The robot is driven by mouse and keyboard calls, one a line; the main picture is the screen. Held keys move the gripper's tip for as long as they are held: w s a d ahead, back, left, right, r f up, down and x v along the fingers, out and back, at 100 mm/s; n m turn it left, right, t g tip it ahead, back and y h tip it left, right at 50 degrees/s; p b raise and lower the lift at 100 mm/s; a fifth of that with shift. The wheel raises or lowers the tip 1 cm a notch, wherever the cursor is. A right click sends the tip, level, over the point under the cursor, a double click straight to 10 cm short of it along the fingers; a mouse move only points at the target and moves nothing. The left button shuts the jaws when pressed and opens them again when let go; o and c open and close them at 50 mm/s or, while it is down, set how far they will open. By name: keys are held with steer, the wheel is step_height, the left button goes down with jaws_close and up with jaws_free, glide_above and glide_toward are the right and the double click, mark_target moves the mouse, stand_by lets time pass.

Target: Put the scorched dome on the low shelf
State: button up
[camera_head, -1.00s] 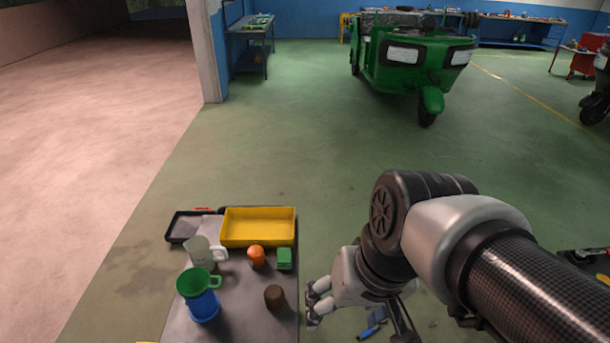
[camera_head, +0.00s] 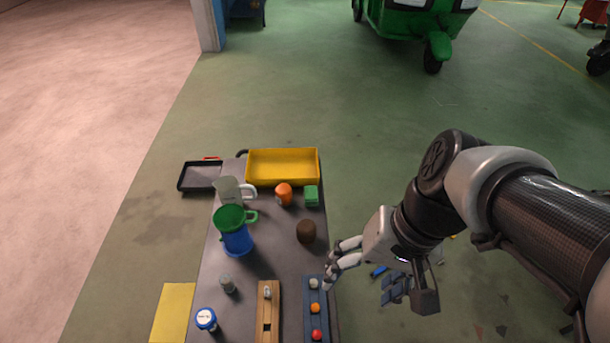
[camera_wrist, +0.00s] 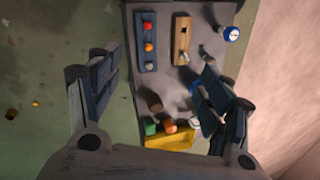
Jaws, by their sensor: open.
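A dark brown, rounded lump, which looks like the scorched dome (camera_head: 306,231), stands on the grey table top (camera_head: 275,255) near its right edge. It also shows in the wrist view (camera_wrist: 154,103), between and below the spread fingers. My gripper (camera_head: 333,263) is open and empty, to the right of and nearer than the dome, apart from it. In the wrist view my gripper (camera_wrist: 157,60) has its fingers wide apart over the table. I cannot make out a low shelf in either view.
A blue rack (camera_head: 315,325) with several balls lies near my fingers, beside a wooden block (camera_head: 268,312). A yellow tray (camera_head: 283,167), orange item (camera_head: 284,194), green block (camera_head: 311,196), clear jug (camera_head: 229,191) and blue-green jug (camera_head: 235,231) stand around the dome. Floor to the right is mostly open.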

steer(key=w+a+f+m+y+b, duration=0.2)
steer(key=w+a+f+m+y, duration=0.2)
steer(key=w+f+m+y, duration=0.7)
steer(key=m+t+h+b, duration=0.1)
steer(key=m+t+b, duration=0.3)
steer(key=m+t, duration=0.85)
glide_toward(314, 234)
steer(key=shift+m, duration=0.35)
steer(key=x, duration=0.6)
steer(key=shift+a+r, duration=0.25)
steer(key=shift+a, duration=0.25)
steer(key=shift+b+x, duration=0.8)
steer(key=shift+x, duration=2.3)
steer(key=shift+w+d+f, duration=0.15)
steer(key=shift+w, duration=0.05)
steer(key=c, duration=1.2)
